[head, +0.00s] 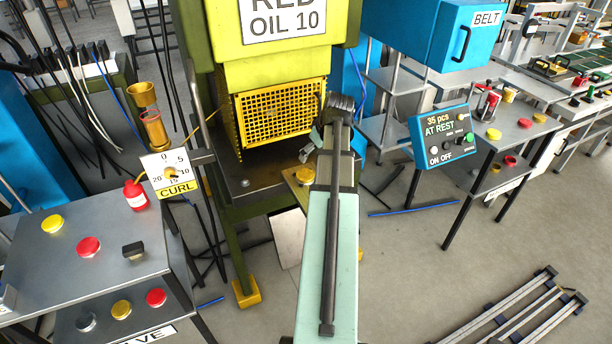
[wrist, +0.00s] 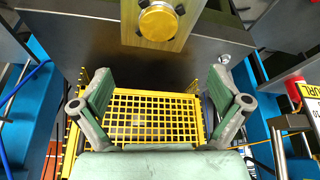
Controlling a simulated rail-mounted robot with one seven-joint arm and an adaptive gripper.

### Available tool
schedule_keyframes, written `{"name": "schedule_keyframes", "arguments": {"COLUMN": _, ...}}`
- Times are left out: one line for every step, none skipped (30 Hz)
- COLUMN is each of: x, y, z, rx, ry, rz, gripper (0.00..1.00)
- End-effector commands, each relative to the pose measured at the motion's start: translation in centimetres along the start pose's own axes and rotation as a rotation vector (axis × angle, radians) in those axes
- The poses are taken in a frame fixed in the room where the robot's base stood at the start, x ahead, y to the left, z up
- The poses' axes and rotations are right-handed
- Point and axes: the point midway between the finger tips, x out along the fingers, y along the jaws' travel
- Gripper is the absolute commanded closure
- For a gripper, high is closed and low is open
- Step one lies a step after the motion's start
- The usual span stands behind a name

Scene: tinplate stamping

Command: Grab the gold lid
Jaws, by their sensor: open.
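A round gold lid (wrist: 158,20) lies on a brass plate (wrist: 182,36) at the top of the wrist view. In the head view the lid (head: 304,176) sits at the front of the press, close beside my arm, which hides part of the plate. My gripper (wrist: 160,76) is open and empty, its two green-padded fingers wide apart; the lid shows beyond the fingertips and apart from them. In the head view my gripper (head: 311,147) is mostly hidden behind my arm, with a finger showing to its left.
The yellow mesh guard (head: 280,114) of the press stands just above and behind my gripper. A left table (head: 55,262) holds red and yellow lids and a red bottle (head: 136,195). A control panel (head: 443,137) stands to the right. A metal rack (head: 520,318) lies on the floor.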

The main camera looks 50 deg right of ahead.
Motion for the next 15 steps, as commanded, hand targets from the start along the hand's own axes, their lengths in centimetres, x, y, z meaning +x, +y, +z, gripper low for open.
{"name": "schedule_keyframes", "arguments": {"x": 0.8, "y": -0.1, "z": 0.0, "rx": 0.0, "ry": -0.002, "rz": -0.002, "gripper": 0.01}}
{"name": "schedule_keyframes", "arguments": {"x": 1.2, "y": 0.0, "z": -0.1, "rx": 0.0, "ry": -0.002, "rz": -0.002, "gripper": 0.01}}
{"name": "schedule_keyframes", "arguments": {"x": 1.8, "y": 0.0, "z": -0.1, "rx": 0.0, "ry": -0.002, "rz": -0.002, "gripper": 0.01}}
{"name": "schedule_keyframes", "arguments": {"x": 2.3, "y": 0.0, "z": -0.1, "rx": 0.0, "ry": -0.002, "rz": -0.002, "gripper": 0.01}}
{"name": "schedule_keyframes", "arguments": {"x": 2.8, "y": -0.1, "z": -0.1, "rx": 0.0, "ry": -0.002, "rz": -0.002, "gripper": 0.01}}
{"name": "schedule_keyframes", "arguments": {"x": 3.4, "y": -0.1, "z": -0.1, "rx": 0.0, "ry": -0.002, "rz": -0.002, "gripper": 0.01}}
{"name": "schedule_keyframes", "arguments": {"x": 3.8, "y": 0.0, "z": -0.1, "rx": 0.0, "ry": -0.002, "rz": -0.002, "gripper": 0.01}}
{"name": "schedule_keyframes", "arguments": {"x": 4.3, "y": 0.0, "z": -0.1, "rx": 0.0, "ry": -0.002, "rz": -0.002, "gripper": 0.01}}
{"name": "schedule_keyframes", "arguments": {"x": 4.9, "y": 0.0, "z": -0.1, "rx": 0.0, "ry": -0.002, "rz": -0.002, "gripper": 0.01}}
{"name": "schedule_keyframes", "arguments": {"x": 5.3, "y": 0.0, "z": -0.1, "rx": 0.0, "ry": -0.001, "rz": -0.001, "gripper": 0.01}}
{"name": "schedule_keyframes", "arguments": {"x": 5.7, "y": 0.0, "z": -0.1, "rx": 0.0, "ry": -0.002, "rz": -0.001, "gripper": 0.01}}
{"name": "schedule_keyframes", "arguments": {"x": 6.2, "y": 0.0, "z": -0.1, "rx": 0.0, "ry": -0.002, "rz": -0.001, "gripper": 0.01}}
{"name": "schedule_keyframes", "arguments": {"x": 6.5, "y": 0.0, "z": -0.1, "rx": 0.0, "ry": -0.001, "rz": -0.001, "gripper": 0.01}}
{"name": "schedule_keyframes", "arguments": {"x": 6.8, "y": 0.0, "z": -0.1, "rx": 0.0, "ry": -0.001, "rz": 0.0, "gripper": 0.01}}
{"name": "schedule_keyframes", "arguments": {"x": 7.2, "y": 0.0, "z": -0.1, "rx": 0.0, "ry": -0.001, "rz": 0.0, "gripper": 0.01}}
